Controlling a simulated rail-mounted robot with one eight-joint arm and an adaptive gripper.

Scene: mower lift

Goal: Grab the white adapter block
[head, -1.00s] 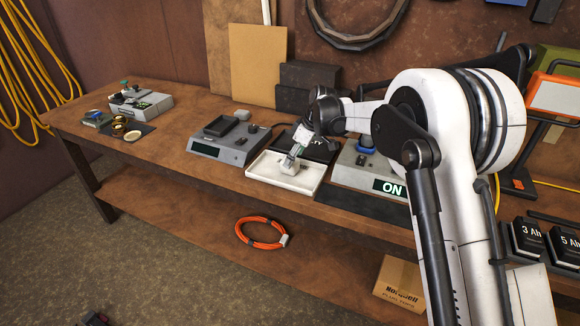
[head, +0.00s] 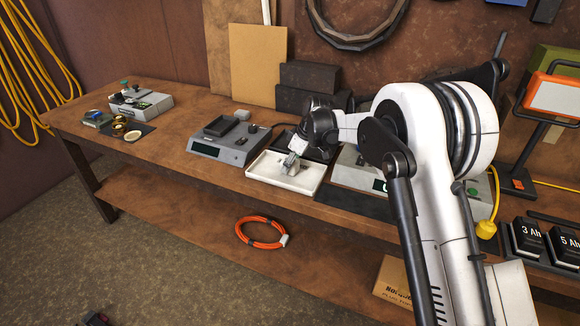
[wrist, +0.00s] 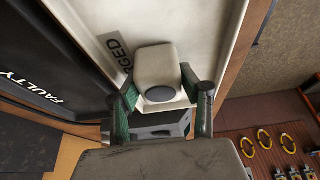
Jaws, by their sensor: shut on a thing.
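The white adapter block (wrist: 157,65), a pale rounded block with a dark grey round spot on its near end, is between the green-padded fingers of my gripper (wrist: 160,93) in the wrist view. The fingers are shut on its near part. In the head view my gripper (head: 291,166) points down at the white tray (head: 262,176); the block is too small and covered there to make out. The tray also lies behind the block in the wrist view (wrist: 205,25), with a grey label ending in "GED". I cannot tell whether the block touches the tray floor.
A black tray marked "FAULTY" (wrist: 45,75) adjoins the white tray. A grey device with a dark display (head: 225,145) stands to the left, and another grey device (head: 352,172) to the right, partly behind my arm. The bench (head: 165,150) has free room further left.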

